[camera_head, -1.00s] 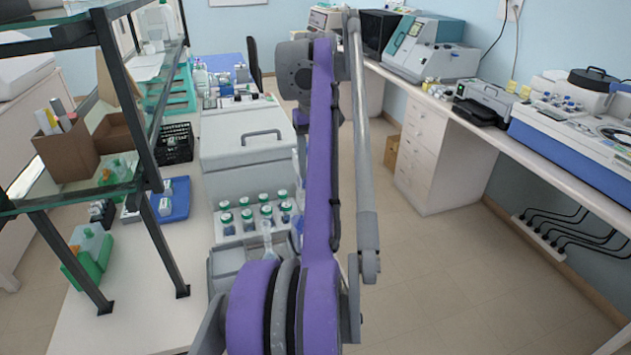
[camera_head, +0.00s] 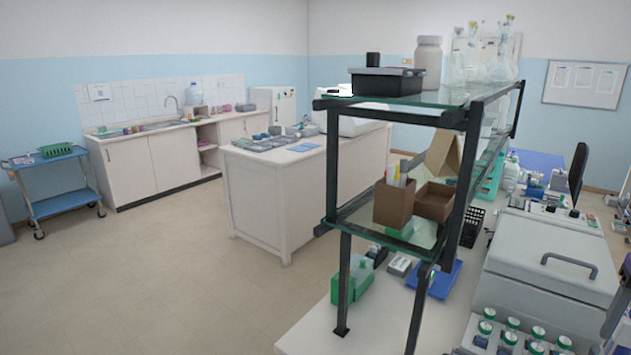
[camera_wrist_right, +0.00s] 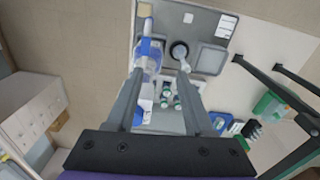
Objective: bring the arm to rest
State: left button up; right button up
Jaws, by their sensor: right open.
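My right gripper (camera_wrist_right: 160,72) is open in the right wrist view, its two grey fingers spread apart above a bench. Beneath and around it lies a grey tray (camera_wrist_right: 208,22). A clear flask (camera_wrist_right: 180,50) stands near the right fingertip and a clear bottle with a blue band (camera_wrist_right: 148,52) near the left one. I see nothing clearly held between the fingers. In the head view only a purple piece of my arm (camera_head: 617,318) shows at the right edge; the right gripper is outside that view. My left gripper is in neither view.
A glass shelf unit (camera_head: 447,118) stands on the bench beside a grey lidded box (camera_head: 548,258). Green-capped jars (camera_head: 487,327) sit in front of the box. Open floor (camera_head: 180,275) lies at left, with a blue cart (camera_head: 62,190) and a white island (camera_head: 265,205) beyond.

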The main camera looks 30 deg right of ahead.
jog(key=w+a+f+n+h, duration=0.1)
jog(key=w+a+f+n, duration=0.1)
jog(key=w+a+f, duration=0.4)
jog(key=w+a+f+n+t, duration=0.1)
jog(key=w+a+f+n, duration=0.1)
jog(key=w+a, duration=0.35)
jog(key=w+a+f+n+h, duration=0.1)
jog(key=w+a+f, duration=0.25)
jog(key=w, duration=0.55)
jog(key=a+f+n+t, duration=0.1)
jog(key=a+f+n, duration=0.1)
jog(key=a+f, duration=0.3)
jog(key=a+f+n+t+y, duration=0.1)
jog(key=a+f, duration=0.5)
jog(key=a, duration=0.7)
jog(key=w+a+f+n+t+y, duration=0.1)
jog(key=a+f+n+t, duration=0.2)
jog(key=a+f, duration=0.3)
jog(key=a+n, duration=0.1)
jog(key=a, duration=0.2)
jog(key=shift+a+f, duration=0.15)
jog(key=shift+a, duration=0.25)
jog(key=shift+w, duration=0.1)
